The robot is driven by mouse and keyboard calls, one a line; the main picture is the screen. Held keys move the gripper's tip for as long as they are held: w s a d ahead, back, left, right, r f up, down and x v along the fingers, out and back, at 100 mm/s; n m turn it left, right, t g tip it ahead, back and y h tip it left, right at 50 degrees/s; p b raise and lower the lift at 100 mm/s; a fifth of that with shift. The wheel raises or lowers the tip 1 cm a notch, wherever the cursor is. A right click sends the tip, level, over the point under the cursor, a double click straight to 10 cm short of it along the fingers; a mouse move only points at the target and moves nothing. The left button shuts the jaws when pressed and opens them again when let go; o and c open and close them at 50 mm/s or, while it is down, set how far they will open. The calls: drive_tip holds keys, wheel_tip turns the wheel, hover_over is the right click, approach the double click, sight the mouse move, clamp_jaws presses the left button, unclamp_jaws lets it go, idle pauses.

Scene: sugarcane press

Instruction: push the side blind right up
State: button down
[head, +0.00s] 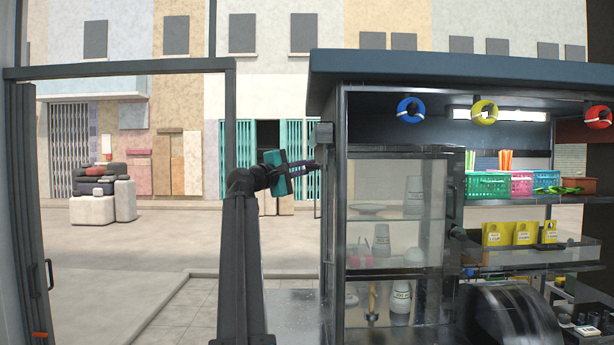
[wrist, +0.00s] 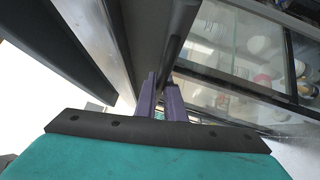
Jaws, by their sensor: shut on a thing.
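My gripper (head: 314,165), with a teal body and dark purple fingers, reaches the left side of the cart. In the wrist view its fingers (wrist: 160,92) are shut on a dark bar (wrist: 180,30) that looks like part of the side blind. A broad dark grey surface (wrist: 138,25) beside the bar may be the blind itself. In the head view the blind is seen nearly edge-on, and its extent is hard to tell. A small dark box (head: 325,132) sits at the top of that side, above my gripper.
The cart's glass cabinet (head: 385,225) holds cups and plates, right of my gripper. The dark roof (head: 450,72) overhangs above. A dark door frame (head: 120,68) stands at the left. Open pavement (head: 120,260) lies between frame and cart.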

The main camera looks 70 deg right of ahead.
drive_tip(key=shift+r, duration=0.4)
drive_tip(key=shift+s, duration=0.1)
drive_tip(key=c, duration=1.8)
unclamp_jaws()
drive_tip(key=shift+f, duration=0.1)
drive_tip(key=shift+c, duration=0.2)
drive_tip(key=shift+a+f, duration=0.1)
drive_tip(key=shift+a, duration=0.05)
drive_tip(key=b+v, duration=0.3)
drive_tip(key=v, duration=1)
drive_tip(key=shift+w+a, duration=0.3)
